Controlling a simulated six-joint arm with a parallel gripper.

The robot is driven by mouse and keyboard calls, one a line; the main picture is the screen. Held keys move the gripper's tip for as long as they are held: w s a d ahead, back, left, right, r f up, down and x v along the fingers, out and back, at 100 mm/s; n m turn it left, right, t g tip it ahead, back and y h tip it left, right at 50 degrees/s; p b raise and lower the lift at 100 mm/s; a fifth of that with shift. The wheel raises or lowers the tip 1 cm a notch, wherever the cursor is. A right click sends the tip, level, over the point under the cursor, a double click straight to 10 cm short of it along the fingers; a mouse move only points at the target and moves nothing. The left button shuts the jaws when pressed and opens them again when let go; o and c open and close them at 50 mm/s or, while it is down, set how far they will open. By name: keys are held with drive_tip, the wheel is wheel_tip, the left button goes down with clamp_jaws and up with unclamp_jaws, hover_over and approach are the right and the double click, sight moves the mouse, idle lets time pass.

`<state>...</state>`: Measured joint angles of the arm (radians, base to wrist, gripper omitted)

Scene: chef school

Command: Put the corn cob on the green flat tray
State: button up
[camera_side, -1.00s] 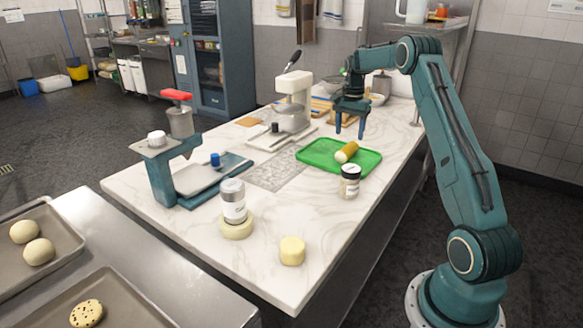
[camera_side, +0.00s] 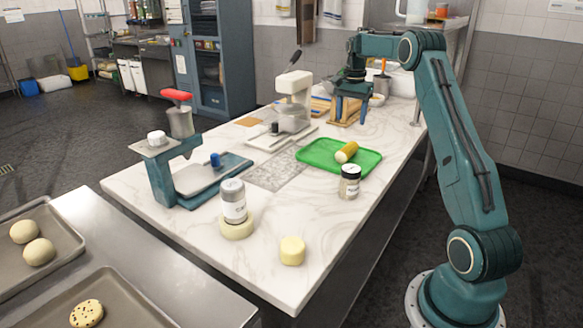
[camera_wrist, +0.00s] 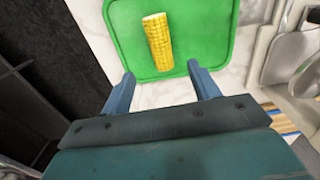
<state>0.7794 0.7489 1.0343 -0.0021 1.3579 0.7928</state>
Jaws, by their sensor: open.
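The corn cob (camera_side: 346,152) lies on the green flat tray (camera_side: 318,153) on the marble table, near the tray's middle-right. The wrist view shows the yellow corn cob (camera_wrist: 158,42) resting on the tray (camera_wrist: 207,40) near its edge. My gripper (camera_side: 350,118) is open and empty. It is above the table, beyond the tray's far edge. In the wrist view the two blue fingers of my gripper (camera_wrist: 163,82) are apart, with the cob ahead of them and nothing between them.
A lidded jar (camera_side: 349,182) stands close to the tray's near edge. A white press (camera_side: 292,105) stands to its left. A wooden rack (camera_side: 345,108) is behind my gripper.

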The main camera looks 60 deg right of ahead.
drive_tip(key=s+a+r+n+t, duration=0.1)
drive_tip(key=s+a+r+n, duration=0.2)
drive_tip(key=a, duration=0.5)
drive_tip(key=a+r+n+t+h, duration=0.1)
drive_tip(key=a+r+n, duration=0.2)
drive_tip(key=a+r, duration=0.45)
drive_tip(key=s+a+r+n+t, duration=0.1)
drive_tip(key=s+a+r+n, duration=0.15)
drive_tip(key=a, duration=0.75)
drive_tip(key=s+a+f+n+t, duration=0.1)
drive_tip(key=s+a+f+n, duration=0.1)
drive_tip(key=s+a, duration=0.3)
drive_tip(key=s+a+f+n, duration=0.1)
drive_tip(key=s+a+n, duration=0.3)
drive_tip(key=s, duration=0.3)
drive_tip(key=s+a+f+n+t+y, duration=0.1)
drive_tip(key=s+a+f+n, duration=0.1)
drive_tip(key=s+a, duration=0.4)
drive_tip(key=shift+a+f+n+t, duration=0.25)
drive_tip(key=shift+f+n+t, duration=0.1)
drive_tip(key=shift+n, duration=0.4)
